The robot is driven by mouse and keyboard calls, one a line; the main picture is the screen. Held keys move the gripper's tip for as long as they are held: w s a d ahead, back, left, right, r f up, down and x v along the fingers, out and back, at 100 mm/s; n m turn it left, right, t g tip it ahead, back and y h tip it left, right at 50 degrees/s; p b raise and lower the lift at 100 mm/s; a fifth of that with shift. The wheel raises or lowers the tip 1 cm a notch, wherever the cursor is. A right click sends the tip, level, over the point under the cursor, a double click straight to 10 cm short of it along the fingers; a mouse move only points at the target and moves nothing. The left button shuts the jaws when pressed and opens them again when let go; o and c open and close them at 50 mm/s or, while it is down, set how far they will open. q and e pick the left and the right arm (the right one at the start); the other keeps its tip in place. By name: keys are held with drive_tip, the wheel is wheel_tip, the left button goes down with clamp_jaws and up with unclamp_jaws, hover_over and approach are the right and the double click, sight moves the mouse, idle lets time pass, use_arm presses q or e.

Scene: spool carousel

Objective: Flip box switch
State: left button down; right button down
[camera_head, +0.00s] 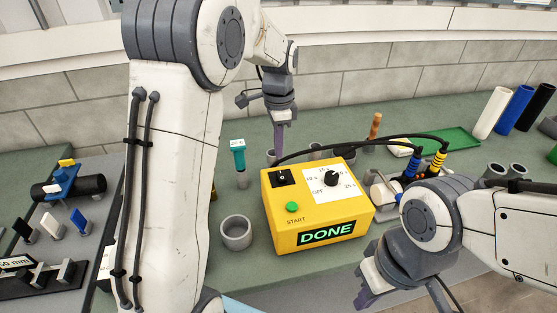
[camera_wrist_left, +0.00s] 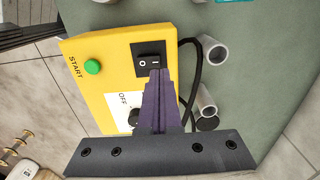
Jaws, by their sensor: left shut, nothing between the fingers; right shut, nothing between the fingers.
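The yellow box (camera_head: 315,220) stands on the green bench, with a green START button (camera_head: 292,207), a dial (camera_head: 331,180) and a lit "DONE" display (camera_head: 327,232). Its black rocker switch (camera_head: 283,178) is at the top left corner of its face. My left gripper (camera_head: 277,150) is shut and empty, pointing down beyond the switch. In the left wrist view my left gripper's purple fingertips (camera_wrist_left: 158,73) overlap the edge of the switch (camera_wrist_left: 149,60); I cannot tell whether they touch. My right gripper (camera_head: 364,298) is shut and empty, low in front of the box.
A teal-topped tool (camera_head: 239,160) stands behind left. White, blue and black tubes (camera_head: 515,112) stand far right.

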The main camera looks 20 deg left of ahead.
sight(279, 171)
use_arm(q)
drive_tip(key=shift+f+p, duration=0.4)
drive_tip(key=shift+f, duration=2.15)
drive_tip(key=shift+g+p, duration=0.3)
drive_tip(key=shift+p, duration=0.4)
drive_tip(key=shift+f, duration=0.25)
drive_tip(key=shift+r, duration=0.1)
drive_tip(key=shift+s+d+r, duration=0.3)
drive_tip(key=shift+s+d, duration=0.05)
drive_tip(key=shift+s, duration=0.2)
